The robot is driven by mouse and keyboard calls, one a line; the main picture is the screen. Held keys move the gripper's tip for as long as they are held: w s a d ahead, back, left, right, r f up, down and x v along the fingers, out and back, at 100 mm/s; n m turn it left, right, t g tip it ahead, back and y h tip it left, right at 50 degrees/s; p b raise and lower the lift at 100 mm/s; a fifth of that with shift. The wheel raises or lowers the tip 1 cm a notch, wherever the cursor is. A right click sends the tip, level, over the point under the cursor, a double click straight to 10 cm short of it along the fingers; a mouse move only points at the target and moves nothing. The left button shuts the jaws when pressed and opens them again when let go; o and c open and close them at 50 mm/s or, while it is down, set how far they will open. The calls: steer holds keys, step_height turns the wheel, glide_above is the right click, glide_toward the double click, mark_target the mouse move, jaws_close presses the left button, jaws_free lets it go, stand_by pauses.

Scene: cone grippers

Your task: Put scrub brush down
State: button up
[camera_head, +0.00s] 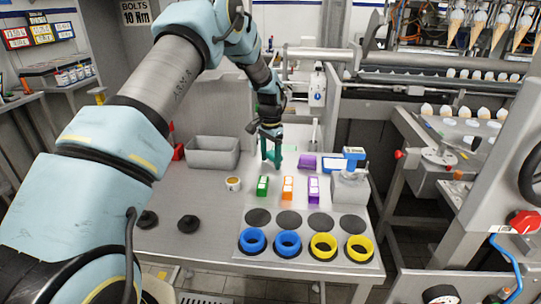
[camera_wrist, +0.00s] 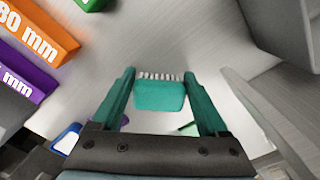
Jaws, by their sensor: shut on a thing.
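The scrub brush (camera_wrist: 158,96) is a teal block with a row of white bristles. In the wrist view it sits between the two teal fingers of my gripper (camera_wrist: 159,78), which are shut on its sides. In the head view my gripper (camera_head: 271,156) points down over the back middle of the steel table (camera_head: 210,213). The brush cannot be told apart from the teal fingers there. How far it is above the tabletop is not clear.
A grey bin (camera_head: 212,153) stands left of my gripper. Green (camera_head: 263,186), orange (camera_head: 288,188) and purple (camera_head: 313,189) labelled blocks stand in front. A tape roll (camera_head: 233,184), blue rings (camera_head: 252,241), yellow rings (camera_head: 323,246) and a grey box (camera_head: 349,190) are nearby.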

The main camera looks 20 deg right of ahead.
mark_target(270, 155)
steer(key=shift+f, duration=0.1)
steer(key=o, duration=1.5)
step_height(270, 155, up, 12)
steer(key=b, duration=0.4)
steer(key=shift+b, duration=0.3)
